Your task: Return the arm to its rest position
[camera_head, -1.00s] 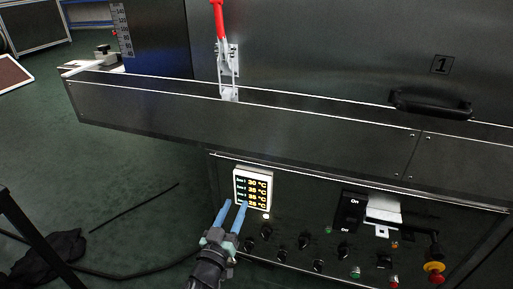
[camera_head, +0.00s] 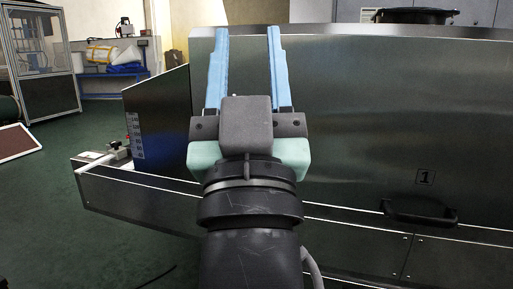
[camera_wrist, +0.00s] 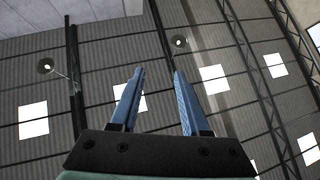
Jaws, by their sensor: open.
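My gripper (camera_head: 247,65) is raised in front of the tunnel dryer and points upward in the head view. Its two blue fingers are apart with nothing between them. In the wrist view the gripper (camera_wrist: 157,85) is also open and empty, with only the ceiling behind it. My arm hides part of the dryer's steel body (camera_head: 365,110) and its front ledge.
The dryer has a black handle (camera_head: 418,213) below the number 1 plate (camera_head: 425,177). A clamp (camera_head: 117,148) sits at the ledge's left end. A bench with rolls (camera_head: 112,62) and a framed cabinet (camera_head: 38,55) stand at the back left.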

